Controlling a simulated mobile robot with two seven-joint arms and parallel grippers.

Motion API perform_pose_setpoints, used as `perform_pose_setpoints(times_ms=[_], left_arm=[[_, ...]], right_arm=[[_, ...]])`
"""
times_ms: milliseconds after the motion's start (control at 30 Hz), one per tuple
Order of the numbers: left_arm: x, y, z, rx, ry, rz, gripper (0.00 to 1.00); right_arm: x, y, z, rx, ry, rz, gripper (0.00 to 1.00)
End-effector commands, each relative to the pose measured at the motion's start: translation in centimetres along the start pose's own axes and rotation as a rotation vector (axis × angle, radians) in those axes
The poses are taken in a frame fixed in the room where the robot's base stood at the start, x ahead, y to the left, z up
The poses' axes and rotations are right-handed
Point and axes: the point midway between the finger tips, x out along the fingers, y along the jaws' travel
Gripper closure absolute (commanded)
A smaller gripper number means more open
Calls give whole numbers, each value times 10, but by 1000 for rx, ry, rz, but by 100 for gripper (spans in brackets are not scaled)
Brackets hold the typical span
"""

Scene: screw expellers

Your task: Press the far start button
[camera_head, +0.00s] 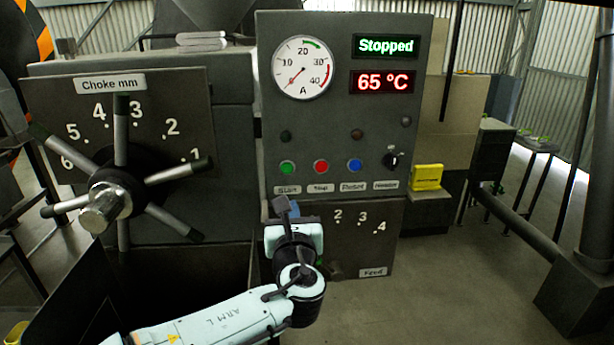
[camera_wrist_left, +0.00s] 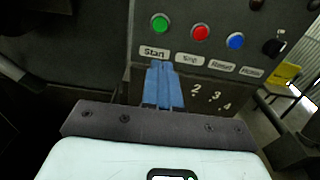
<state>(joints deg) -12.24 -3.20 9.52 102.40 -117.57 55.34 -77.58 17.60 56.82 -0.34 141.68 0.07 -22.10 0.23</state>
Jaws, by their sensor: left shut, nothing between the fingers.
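The green start button (camera_head: 287,167) is on the grey control panel (camera_head: 340,110), above its "Start" label; it also shows in the left wrist view (camera_wrist_left: 159,23). My left gripper (camera_head: 283,203) is just below the Start label in the head view. In the left wrist view its blue fingers (camera_wrist_left: 163,66) are together and empty, with their tips just below the label. The fingers are apart from the button in both pictures. The display (camera_head: 385,46) reads "Stopped". Only this one start button shows. My right gripper is not in view.
A red button (camera_head: 321,166), a blue button (camera_head: 354,165) and a black knob (camera_head: 391,160) sit right of the green one. A choke handwheel (camera_head: 116,195) with long spokes is at the left. Open floor lies at the right.

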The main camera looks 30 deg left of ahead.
Motion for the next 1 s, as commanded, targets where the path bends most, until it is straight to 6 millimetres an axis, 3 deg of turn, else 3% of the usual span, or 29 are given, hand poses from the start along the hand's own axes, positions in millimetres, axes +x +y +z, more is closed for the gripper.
perform_pose_setpoints(times_ms=[100, 533, 667, 1000], left_arm=[[-2, 3, 11, 12, -30, 8, 100], [6, 3, 11, 11, -27, 8, 100], [26, 3, 11, 12, -26, 10, 100], [99, 4, 14, 11, -26, 10, 100]], right_arm=[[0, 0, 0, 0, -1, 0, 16], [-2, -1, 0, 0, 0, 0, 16], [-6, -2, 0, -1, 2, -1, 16], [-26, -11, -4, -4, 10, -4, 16]])
